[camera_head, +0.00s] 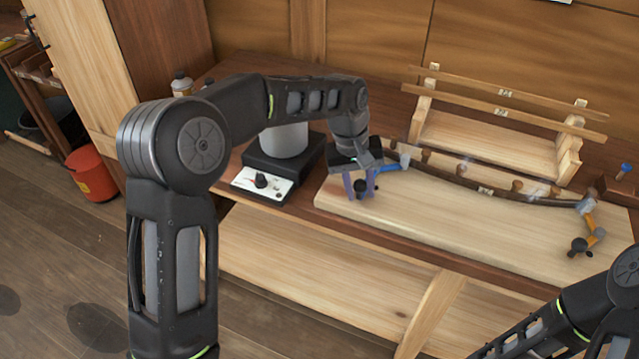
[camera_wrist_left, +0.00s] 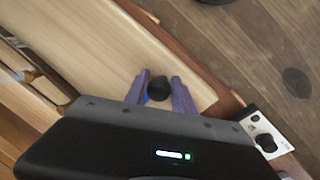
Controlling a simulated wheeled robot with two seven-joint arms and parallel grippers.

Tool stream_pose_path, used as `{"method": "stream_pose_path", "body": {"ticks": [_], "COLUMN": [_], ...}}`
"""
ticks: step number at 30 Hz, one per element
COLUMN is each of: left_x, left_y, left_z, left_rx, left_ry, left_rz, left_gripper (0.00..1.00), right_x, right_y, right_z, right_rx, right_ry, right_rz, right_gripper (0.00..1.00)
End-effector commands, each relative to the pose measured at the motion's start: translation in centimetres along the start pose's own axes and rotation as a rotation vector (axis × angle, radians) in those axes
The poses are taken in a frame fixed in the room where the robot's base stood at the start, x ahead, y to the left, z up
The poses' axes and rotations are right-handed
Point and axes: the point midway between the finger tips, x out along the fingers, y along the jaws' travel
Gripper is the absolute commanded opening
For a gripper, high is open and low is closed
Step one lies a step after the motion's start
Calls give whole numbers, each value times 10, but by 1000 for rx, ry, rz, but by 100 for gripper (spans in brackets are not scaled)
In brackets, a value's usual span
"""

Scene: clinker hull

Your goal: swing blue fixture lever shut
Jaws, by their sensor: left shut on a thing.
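The blue fixture lever (camera_head: 391,168) is at the left end of the pale wooden board, beside the left end of a dark curved strip (camera_head: 470,184). My left gripper (camera_head: 362,188) is over the board's left part, its purple fingers pointing down. It is shut on the lever's black knob, which shows between the fingers in the left wrist view (camera_wrist_left: 158,89). Only a sliver of blue shows beside the knob there. My right arm enters at the lower right of the head view, and its gripper is out of the frame.
An orange lever (camera_head: 595,230) with a black knob is at the board's right end. A wooden rack (camera_head: 490,143) holding slats stands behind. A control box (camera_head: 262,187) sits left of the board (camera_head: 440,222). The board's front middle is clear.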

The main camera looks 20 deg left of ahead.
Motion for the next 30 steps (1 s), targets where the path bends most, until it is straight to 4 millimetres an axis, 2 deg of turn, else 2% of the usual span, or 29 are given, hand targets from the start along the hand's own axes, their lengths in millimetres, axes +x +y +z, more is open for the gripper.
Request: {"method": "stream_pose_path", "body": {"ticks": [1,3,15,24,30], "left_x": [2,4,12,15,16], "left_y": [12,22,64,84,90], "left_z": [4,7,15,13,12], "left_rx": [-28,-87,-447,-636,-690], "left_ry": [8,19,89,124,134], "left_rz": [3,3,4,6,6], "left_gripper": [0,0,0,0,0], "right_x": [2,3,5,3,3], "right_y": [1,1,2,1,1], "right_z": [0,0,0,0,0], "right_rx": [0,0,-1,-1,-1], "right_ry": [0,1,2,1,1], "right_rz": [0,-1,-2,-1,-1], "right_gripper": [51,51,51,51,51]}}
